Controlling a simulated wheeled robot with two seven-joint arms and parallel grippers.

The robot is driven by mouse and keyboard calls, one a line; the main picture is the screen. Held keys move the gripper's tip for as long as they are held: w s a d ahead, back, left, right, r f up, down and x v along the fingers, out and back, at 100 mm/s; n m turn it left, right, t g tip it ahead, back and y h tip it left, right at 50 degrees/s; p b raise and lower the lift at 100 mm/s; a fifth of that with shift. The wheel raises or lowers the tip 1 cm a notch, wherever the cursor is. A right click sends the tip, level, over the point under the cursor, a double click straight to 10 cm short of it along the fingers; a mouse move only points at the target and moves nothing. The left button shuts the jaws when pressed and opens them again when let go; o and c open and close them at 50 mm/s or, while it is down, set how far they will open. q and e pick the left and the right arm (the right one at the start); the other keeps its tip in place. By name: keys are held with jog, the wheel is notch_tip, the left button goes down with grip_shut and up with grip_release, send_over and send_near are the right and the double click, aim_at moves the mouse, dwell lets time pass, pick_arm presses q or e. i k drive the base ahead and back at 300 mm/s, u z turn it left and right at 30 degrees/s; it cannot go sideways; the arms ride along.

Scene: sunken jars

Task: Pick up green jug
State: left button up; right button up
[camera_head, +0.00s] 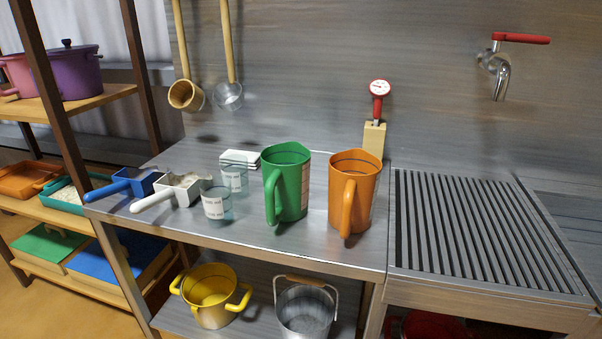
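The green jug (291,186) stands upright on the metal counter (290,240), with its handle turned toward the front left. It looks open at the top and has a pale scale strip on its right side. An orange jug (358,190) stands just to its right with a small gap between them. Neither of my grippers is in view.
Clear labelled cups (217,205), a white scoop (176,191) and a blue scoop (127,184) lie left of the jugs. A red gauge on a block (374,138) stands behind. A slatted drain (470,230) is at right. The counter's front edge is clear.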

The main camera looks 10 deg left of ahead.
aim_at(286, 166)
jog(key=k, duration=1.25)
jog(key=u, duration=1.05)
jog(key=i, duration=1.85)
jog(key=z, duration=0.75)
